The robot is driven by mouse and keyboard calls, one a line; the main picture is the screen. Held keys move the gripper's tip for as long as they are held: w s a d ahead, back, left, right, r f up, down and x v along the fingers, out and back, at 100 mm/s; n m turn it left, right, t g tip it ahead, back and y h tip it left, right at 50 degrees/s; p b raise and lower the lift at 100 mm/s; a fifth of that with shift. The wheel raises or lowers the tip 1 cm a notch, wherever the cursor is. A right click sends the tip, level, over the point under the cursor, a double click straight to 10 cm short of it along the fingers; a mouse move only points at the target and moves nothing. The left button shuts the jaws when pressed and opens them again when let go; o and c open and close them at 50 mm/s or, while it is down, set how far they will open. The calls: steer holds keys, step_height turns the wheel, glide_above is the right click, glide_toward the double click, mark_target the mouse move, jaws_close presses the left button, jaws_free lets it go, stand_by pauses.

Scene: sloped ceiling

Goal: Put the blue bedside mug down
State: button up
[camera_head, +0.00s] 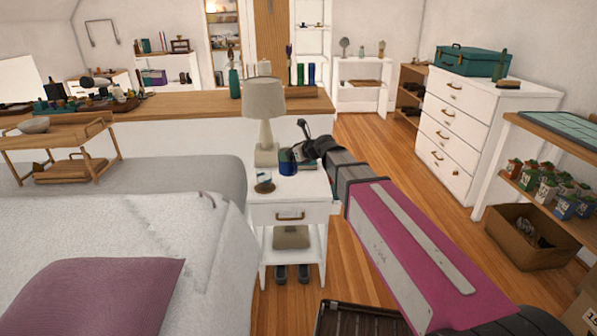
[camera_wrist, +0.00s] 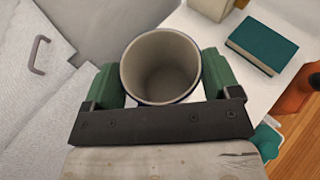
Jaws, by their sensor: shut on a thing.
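The blue mug (camera_head: 288,162) is at the bedside table (camera_head: 290,213), right of the lamp's base. In the wrist view the mug (camera_wrist: 160,58) looks upright, with its grey inside and dark blue rim showing. My gripper (camera_wrist: 160,84) is shut on it, one green finger on each side. The mug looks empty. In the head view my gripper (camera_head: 306,154) reaches in from the right and partly hides the table. I cannot tell whether the mug's bottom touches the tabletop.
A table lamp (camera_head: 264,115) stands behind the mug. A small glass-like item (camera_head: 264,181) sits at the table's front left. A teal book (camera_wrist: 262,44) lies right of the mug in the wrist view. The bed (camera_head: 120,235) is left of the table.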

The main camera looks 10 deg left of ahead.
steer(key=shift+w+d+f, duration=1)
steer(key=shift+w+f, duration=0.5)
steer(key=shift+f, duration=0.25)
steer(key=shift+w+d+f, duration=1.05)
steer(key=shift+w+f, duration=0.5)
steer(key=shift+f, duration=0.2)
steer(key=shift+w+d+f, duration=1)
steer(key=shift+w+f, duration=0.5)
steer(key=shift+f, duration=0.25)
steer(key=shift+f, duration=0.2)
steer(key=o, duration=1.3)
steer(key=shift+c, duration=0.2)
